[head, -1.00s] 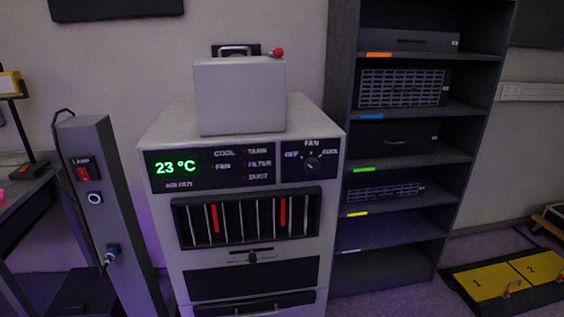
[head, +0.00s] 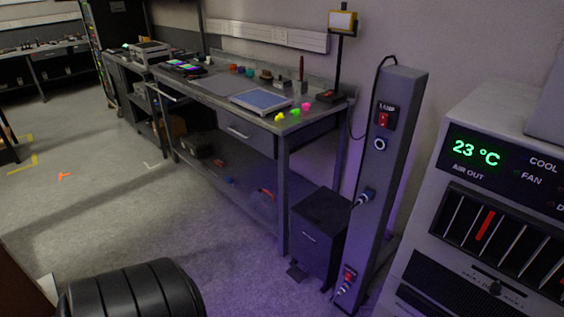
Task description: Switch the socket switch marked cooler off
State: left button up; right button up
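A grey upright socket post (head: 387,165) stands right of centre in the head view. Near its top is a red switch (head: 383,119) under a label reading LAMP, with a round socket (head: 379,144) below it. A plug (head: 365,197) sits partway down the post. Near the foot is another red switch (head: 350,275), with a plug (head: 342,291) below it; its label is too small to read. The cooler unit (head: 487,188) is at the right edge, its display lit at 23 °C. Neither of my grippers is in view.
A grey workbench (head: 240,118) with small coloured items stands left of the post. A dark cabinet (head: 322,228) is on the floor close beside the post. A black ribbed rounded object (head: 133,292) is at the bottom left. Open floor (head: 110,205) lies left of the bench.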

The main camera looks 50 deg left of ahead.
aim_at(348, 276)
jog(key=u, duration=1)
